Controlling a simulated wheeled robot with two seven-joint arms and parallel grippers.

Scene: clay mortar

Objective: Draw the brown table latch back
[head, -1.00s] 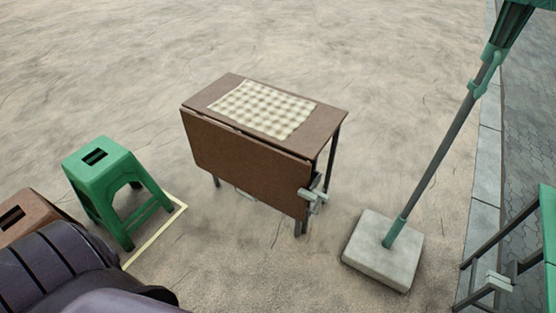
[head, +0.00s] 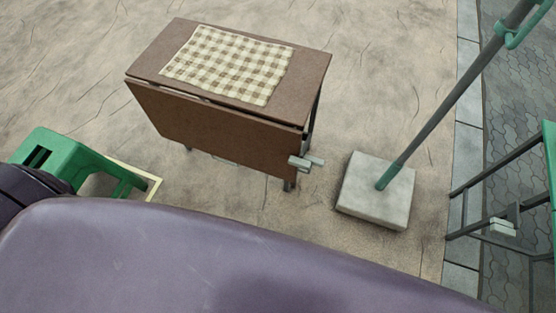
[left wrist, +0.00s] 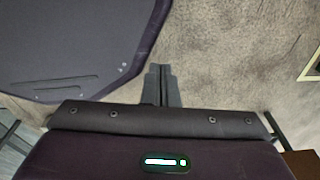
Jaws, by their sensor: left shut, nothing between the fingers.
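The brown table (head: 215,128) stands ahead in the head view with its front leaf hanging down. A checkered cloth (head: 230,62) lies on its top. A pale grey latch (head: 304,162) sits at the lower right corner of the hanging leaf, by the right leg. My left gripper (left wrist: 161,70) shows in the left wrist view, its fingers together and empty over bare ground. A brown piece, perhaps the table, shows at that view's lower right corner. No gripper is seen in the head view, where my purple arm covers the bottom. My right gripper is not in view.
A green stool (head: 52,156) stands at the left. A pale square base (head: 377,192) with a slanting pole stands right of the table. A green table edge with dark legs is at the far right. Ground between table and pole base is clear.

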